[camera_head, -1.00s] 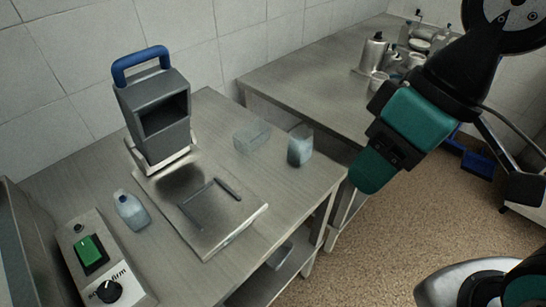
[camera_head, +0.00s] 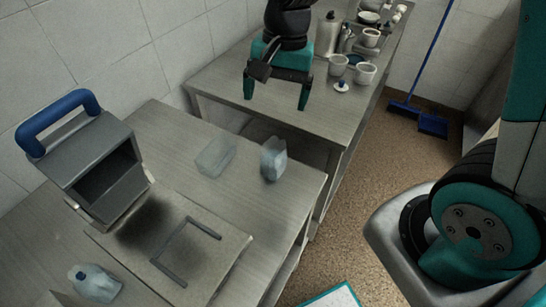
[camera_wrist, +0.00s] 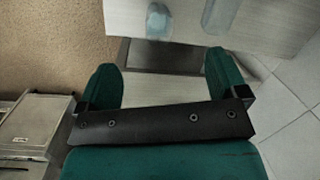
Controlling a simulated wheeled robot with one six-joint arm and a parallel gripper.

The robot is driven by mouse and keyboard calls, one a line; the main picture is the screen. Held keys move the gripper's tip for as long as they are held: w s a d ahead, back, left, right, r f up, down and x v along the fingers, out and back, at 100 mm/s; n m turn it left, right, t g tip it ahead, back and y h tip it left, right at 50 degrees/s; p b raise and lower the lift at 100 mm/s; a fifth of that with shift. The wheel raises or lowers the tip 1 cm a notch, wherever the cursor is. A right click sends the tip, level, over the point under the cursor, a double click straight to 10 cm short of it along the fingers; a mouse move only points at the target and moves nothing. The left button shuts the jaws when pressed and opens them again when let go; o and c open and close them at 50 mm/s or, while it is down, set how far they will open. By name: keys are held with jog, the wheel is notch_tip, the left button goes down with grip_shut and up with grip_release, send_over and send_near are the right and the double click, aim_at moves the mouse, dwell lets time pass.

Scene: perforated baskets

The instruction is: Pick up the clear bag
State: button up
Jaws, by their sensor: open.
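Two pale translucent items stand on the near bench: a clear, nearly colourless bag-like block (camera_head: 215,155) and, just right of it, a bluish bag-like item (camera_head: 273,160). The clear one looks most like the clear bag. My gripper (camera_head: 277,92) is open and empty, with its teal fingers apart, seen over the far bench and beyond both items. In the wrist view, my gripper (camera_wrist: 165,80) has nothing between its fingers. A bluish item (camera_wrist: 158,20) and a paler item (camera_wrist: 222,12) show at the top, beyond the fingertips.
A grey device with a blue handle (camera_head: 95,165) and a flat plate (camera_head: 205,235) with a dark bar frame occupy the near bench. Another pale bluish item (camera_head: 97,284) lies at front left. Cups (camera_head: 366,73) and a metal bottle (camera_head: 327,35) stand on the far bench.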

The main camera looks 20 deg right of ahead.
jog(key=w+d+f+m, duration=0.2)
jog(key=w+f+m, duration=0.2)
jog(key=p, duration=0.3)
send_over(273, 156)
jog(key=shift+h, duration=0.3)
jog(key=f, duration=1)
jog(key=shift+w+d+f, duration=0.2)
jog(key=shift+w+f, duration=0.1)
jog(key=shift+f, duration=0.05)
jog(key=shift+f+p, duration=1.35)
jog(key=shift+f, duration=1.6)
jog(key=c, duration=1.1)
